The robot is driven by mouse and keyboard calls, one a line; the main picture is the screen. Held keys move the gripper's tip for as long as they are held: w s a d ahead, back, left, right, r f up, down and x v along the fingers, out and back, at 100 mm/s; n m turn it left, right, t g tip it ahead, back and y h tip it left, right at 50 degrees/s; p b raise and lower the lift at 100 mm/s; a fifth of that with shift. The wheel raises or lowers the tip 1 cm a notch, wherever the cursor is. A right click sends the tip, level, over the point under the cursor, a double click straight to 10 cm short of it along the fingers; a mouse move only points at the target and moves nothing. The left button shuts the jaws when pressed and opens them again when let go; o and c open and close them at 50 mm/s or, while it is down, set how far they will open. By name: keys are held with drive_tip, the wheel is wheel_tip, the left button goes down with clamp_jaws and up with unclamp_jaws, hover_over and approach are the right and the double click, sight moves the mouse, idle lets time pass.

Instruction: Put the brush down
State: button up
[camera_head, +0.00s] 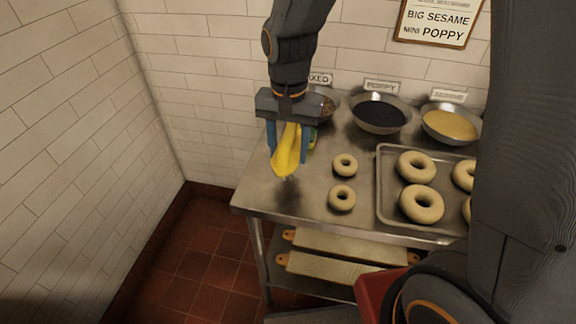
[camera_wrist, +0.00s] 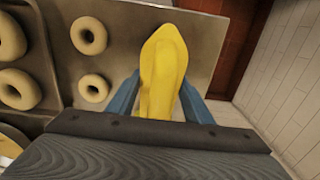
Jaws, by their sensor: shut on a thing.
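A yellow thing (camera_head: 287,152), which I take to be the brush, hangs between the two blue fingers of my gripper (camera_head: 288,146). My gripper is shut on it. It is held over the left end of the steel table (camera_head: 262,188), with its lower tip close to the tabletop; I cannot tell whether it touches. In the wrist view the yellow brush (camera_wrist: 163,70) sticks out past the fingertips of my gripper (camera_wrist: 158,98). Its far end lies over the table near the table's edge. Its bristles cannot be made out.
Two small bagels (camera_head: 342,198) lie right of the brush. A tray (camera_head: 381,185) with larger bagels is farther right. Bowls of poppy (camera_head: 380,114) and sesame (camera_head: 450,124) stand at the back; another bowl is partly behind my gripper. Boards (camera_head: 340,268) lie on the lower shelf. The front left tabletop is clear.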

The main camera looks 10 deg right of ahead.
sight(290, 134)
drive_tip(key=shift+f+p, duration=0.45)
drive_tip(key=shift+f, duration=2.7)
drive_tip(key=o, duration=1.1)
drive_tip(key=shift+f, duration=0.15)
wheel_tip(290, 134, up, 12)
drive_tip(key=shift+f+b, duration=0.1)
drive_tip(key=shift+b, duration=0.95)
drive_tip(key=shift+s+d, duration=0.15)
drive_tip(key=shift+d, duration=0.05)
drive_tip(key=s+d+f+n, duration=0.1)
drive_tip(key=s+d, duration=0.1)
drive_tip(key=d, duration=0.2)
drive_tip(key=s+d+f+n, duration=0.1)
drive_tip(key=s+d+f, duration=0.1)
drive_tip(key=s+d, duration=0.1)
drive_tip(key=s+d+f+n+t, duration=0.1)
drive_tip(key=s+d+n, duration=0.1)
drive_tip(key=d, duration=0.3)
drive_tip(key=shift+s+d+f, duration=0.2)
drive_tip(key=shift+s+f, duration=0.15)
drive_tip(key=shift+f, duration=0.05)
